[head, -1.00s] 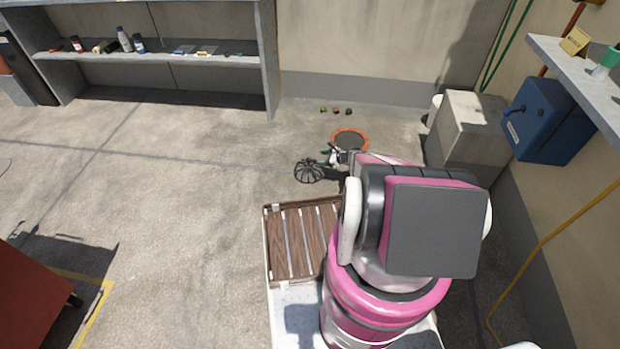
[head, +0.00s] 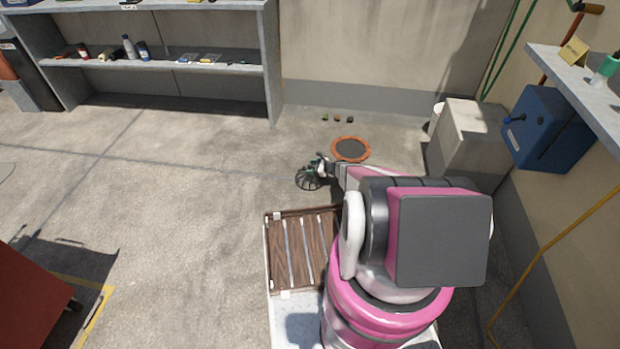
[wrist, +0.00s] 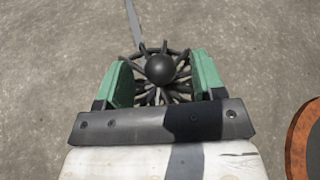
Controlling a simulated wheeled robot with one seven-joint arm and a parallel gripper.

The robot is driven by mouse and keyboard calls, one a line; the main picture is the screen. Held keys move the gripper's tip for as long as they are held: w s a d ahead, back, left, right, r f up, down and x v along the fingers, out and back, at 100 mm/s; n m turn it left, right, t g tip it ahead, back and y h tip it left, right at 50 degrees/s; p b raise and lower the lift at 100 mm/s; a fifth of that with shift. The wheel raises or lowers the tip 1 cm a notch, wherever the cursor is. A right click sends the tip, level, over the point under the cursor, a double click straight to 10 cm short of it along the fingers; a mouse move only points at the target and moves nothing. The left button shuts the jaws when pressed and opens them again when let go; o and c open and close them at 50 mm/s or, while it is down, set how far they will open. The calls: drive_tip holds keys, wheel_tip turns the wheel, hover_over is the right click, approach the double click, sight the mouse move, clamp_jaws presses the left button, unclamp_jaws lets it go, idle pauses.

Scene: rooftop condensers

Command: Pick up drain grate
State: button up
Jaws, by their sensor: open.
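The drain grate (head: 306,183) is a dark wire dome on the concrete floor, in front of the pallet-like deck on my base. In the wrist view the drain grate (wrist: 160,69) shows a round black knob on top with curved bars spreading below it. My gripper (head: 317,168) is over the grate and partly covers it in the head view. In the wrist view my gripper (wrist: 155,80) has its two green fingers apart, one on each side of the knob. I cannot tell whether the fingers touch the bars.
An orange-rimmed dark disc (head: 350,149) lies on the floor right of the grate. Several small objects (head: 337,118) lie near the back wall. A grey shelf (head: 180,67) stands at the back left.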

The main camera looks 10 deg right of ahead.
drive_tip(key=shift+x, duration=0.85)
clamp_jaws()
drive_tip(key=shift+r, duration=0.15)
